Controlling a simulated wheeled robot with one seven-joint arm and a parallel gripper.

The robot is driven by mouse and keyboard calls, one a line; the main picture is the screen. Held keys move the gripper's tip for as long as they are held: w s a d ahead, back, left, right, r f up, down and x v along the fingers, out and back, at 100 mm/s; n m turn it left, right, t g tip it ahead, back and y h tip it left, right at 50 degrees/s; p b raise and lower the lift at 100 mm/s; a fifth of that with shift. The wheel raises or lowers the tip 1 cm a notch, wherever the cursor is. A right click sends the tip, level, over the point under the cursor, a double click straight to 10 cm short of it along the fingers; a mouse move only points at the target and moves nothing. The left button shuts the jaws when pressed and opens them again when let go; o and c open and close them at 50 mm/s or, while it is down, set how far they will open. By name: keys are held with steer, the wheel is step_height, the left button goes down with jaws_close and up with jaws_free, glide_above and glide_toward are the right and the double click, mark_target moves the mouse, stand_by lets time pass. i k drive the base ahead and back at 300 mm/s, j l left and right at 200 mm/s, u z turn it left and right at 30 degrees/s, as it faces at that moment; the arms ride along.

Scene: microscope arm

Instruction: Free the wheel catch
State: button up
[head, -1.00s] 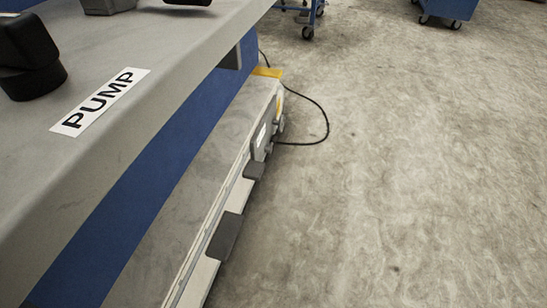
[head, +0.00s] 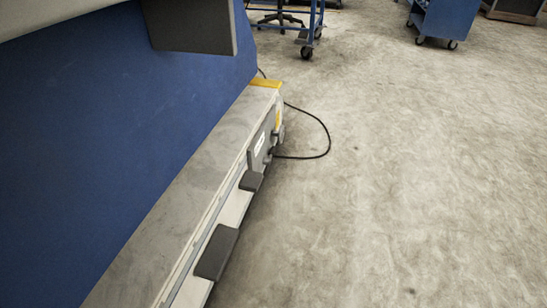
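A long grey base (head: 178,192) runs along the floor at the left in the head view. Two dark flat pedals stick out from its right side: a larger one (head: 217,253) nearer me and a smaller one (head: 251,181) farther along. I cannot tell which, if either, is the wheel catch; no wheels of this unit show. Beyond the small pedal is a grey panel (head: 263,143) with a white label too small to read. My gripper is not in view.
A blue side panel (head: 130,140) rises above the base, with a dark overhanging block (head: 190,25) on top. A black cable (head: 326,135) loops onto the floor. Blue wheeled carts (head: 447,20) stand at the back. Concrete floor (head: 420,190) at right is clear.

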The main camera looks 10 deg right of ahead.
mark_target(271, 155)
steer(key=i+l+z, duration=0.15)
steer(key=z, duration=0.25)
steer(key=i+z, duration=0.4)
steer(key=i+u, duration=0.1)
steer(key=i, duration=0.75)
steer(key=i+l+u, duration=0.1)
steer(key=i, duration=0.75)
steer(key=i+u, duration=0.1)
steer(key=u, duration=0.35)
steer(key=i+l+u, duration=0.1)
steer(key=u, duration=0.3)
